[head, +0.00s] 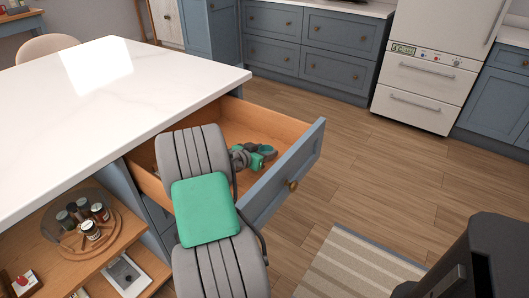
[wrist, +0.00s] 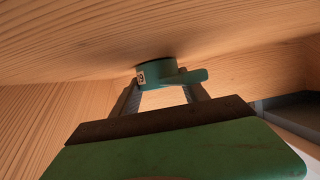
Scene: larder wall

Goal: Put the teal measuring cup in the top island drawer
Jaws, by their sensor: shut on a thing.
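The top island drawer (head: 290,172) is pulled open, with a blue front, a round brass knob and a bare wooden inside. My gripper (head: 250,156) is down inside the drawer, below the counter level. It is shut on the teal measuring cup (head: 263,153), which is partly hidden by the gripper in the head view. In the wrist view the teal measuring cup (wrist: 155,72) sits between the fingertips of my gripper (wrist: 163,88), with a short handle pointing right and a small white label. It is at or just above the wooden drawer floor; I cannot tell whether it touches.
The white island counter (head: 100,85) lies left of my arm. Below it, an open wooden shelf holds a round tray (head: 72,240) with several jars (head: 90,229). A striped rug (head: 350,270) lies on the floor at right. Blue cabinets (head: 300,45) stand at the back.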

